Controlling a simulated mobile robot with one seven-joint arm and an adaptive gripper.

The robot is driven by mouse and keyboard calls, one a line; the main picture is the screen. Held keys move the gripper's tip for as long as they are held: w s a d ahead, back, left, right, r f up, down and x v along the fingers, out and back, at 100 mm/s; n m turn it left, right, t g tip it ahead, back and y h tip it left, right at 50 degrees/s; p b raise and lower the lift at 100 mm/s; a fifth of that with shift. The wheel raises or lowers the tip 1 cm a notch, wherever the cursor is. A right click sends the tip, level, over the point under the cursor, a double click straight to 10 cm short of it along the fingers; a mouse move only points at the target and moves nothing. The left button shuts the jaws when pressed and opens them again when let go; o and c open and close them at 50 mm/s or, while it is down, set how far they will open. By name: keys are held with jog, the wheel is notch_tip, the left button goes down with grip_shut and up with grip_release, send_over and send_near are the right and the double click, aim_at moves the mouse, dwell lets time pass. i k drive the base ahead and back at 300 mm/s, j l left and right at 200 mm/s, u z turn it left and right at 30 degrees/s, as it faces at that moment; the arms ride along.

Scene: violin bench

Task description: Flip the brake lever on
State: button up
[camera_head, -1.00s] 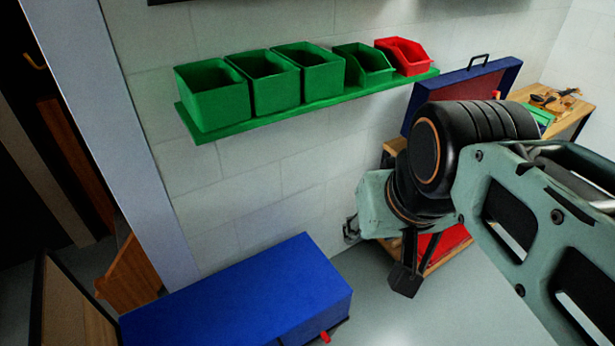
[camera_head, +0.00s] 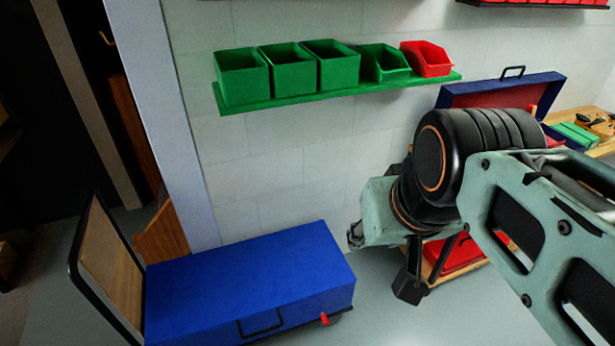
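A blue cart or chest (camera_head: 250,275) stands on the floor at lower middle, with a black handle (camera_head: 262,324) on its near side. A small red lever-like tab (camera_head: 324,319) sticks out at the lower right of that side, beside a dark round part that looks like a wheel. I cannot tell which position it is in. My arm reaches in from the right. A black block (camera_head: 408,287) hangs at its end, above and right of the red tab and apart from it in the picture. The gripper's fingers cannot be made out clearly.
A green wall shelf (camera_head: 235,108) holds green bins and a red bin (camera_head: 427,60). A black-framed panel (camera_head: 105,270) stands at the cart's left end. Behind my arm are an open blue case (camera_head: 540,90) and a wooden bench (camera_head: 590,150). Grey floor shows right of the cart.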

aim_at(325, 320)
jog(key=j+z, duration=0.45)
jog(key=j, duration=0.35)
jog(key=u, duration=1.2)
jog(key=i+l+z, duration=0.1)
jog(key=l, duration=0.25)
jog(key=i+l+z, duration=0.1)
jog(key=l, duration=0.2)
jog(key=i+l, duration=0.15)
jog(key=l, duration=0.2)
jog(key=j+z, duration=0.25)
